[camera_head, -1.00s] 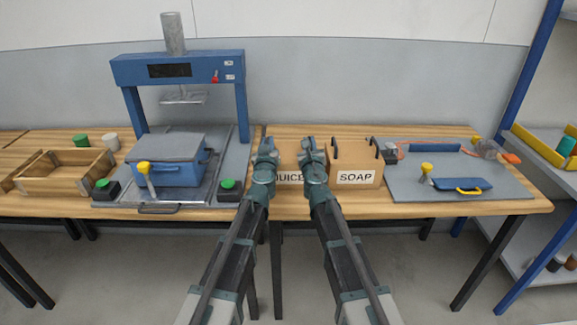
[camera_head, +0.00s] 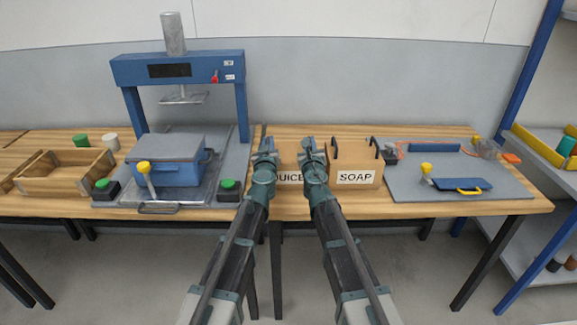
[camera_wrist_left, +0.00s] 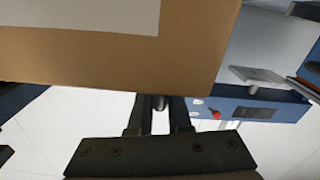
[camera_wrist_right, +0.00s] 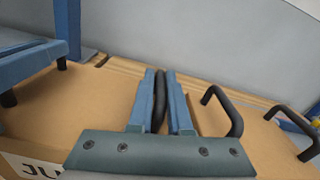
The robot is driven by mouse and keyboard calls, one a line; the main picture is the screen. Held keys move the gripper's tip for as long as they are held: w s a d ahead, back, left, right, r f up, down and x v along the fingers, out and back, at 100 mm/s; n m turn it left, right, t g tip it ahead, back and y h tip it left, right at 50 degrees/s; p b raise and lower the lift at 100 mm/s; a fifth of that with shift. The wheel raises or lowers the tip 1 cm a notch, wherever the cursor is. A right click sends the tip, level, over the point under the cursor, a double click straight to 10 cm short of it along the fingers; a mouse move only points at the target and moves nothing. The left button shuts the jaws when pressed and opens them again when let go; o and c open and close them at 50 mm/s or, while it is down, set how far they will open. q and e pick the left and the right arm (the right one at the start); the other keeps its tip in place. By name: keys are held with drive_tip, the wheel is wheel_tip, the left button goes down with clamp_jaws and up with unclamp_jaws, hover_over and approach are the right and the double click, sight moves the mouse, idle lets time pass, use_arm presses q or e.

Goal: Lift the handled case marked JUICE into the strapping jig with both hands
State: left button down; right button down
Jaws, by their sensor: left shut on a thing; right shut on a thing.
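The cardboard case marked JUICE (camera_head: 290,161) stands on the wooden table, partly hidden behind my grippers; its label is partly covered. My left gripper (camera_head: 267,146) is at the left end of the case, shut on its handle. In the left wrist view the case's cardboard side (camera_wrist_left: 120,60) fills the top. My right gripper (camera_head: 311,146) is at the right end, shut on a black handle (camera_wrist_right: 161,100) of the case. The strapping jig seems to be the grey plate (camera_head: 400,186) on the right, with a blue rail and a yellow-handled blue part.
The SOAP case (camera_head: 370,158) stands close to the right of JUICE, its black handles upright, between it and the grey plate. A blue press (camera_head: 180,68) with a lidded blue box (camera_head: 168,174) stands left. A wooden tray (camera_head: 62,166) is far left; a shelf (camera_head: 545,220) is far right.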

use_arm(q)
drive_tip(key=shift+r, duration=0.15)
use_arm(e)
drive_tip(key=shift+r, duration=0.15)
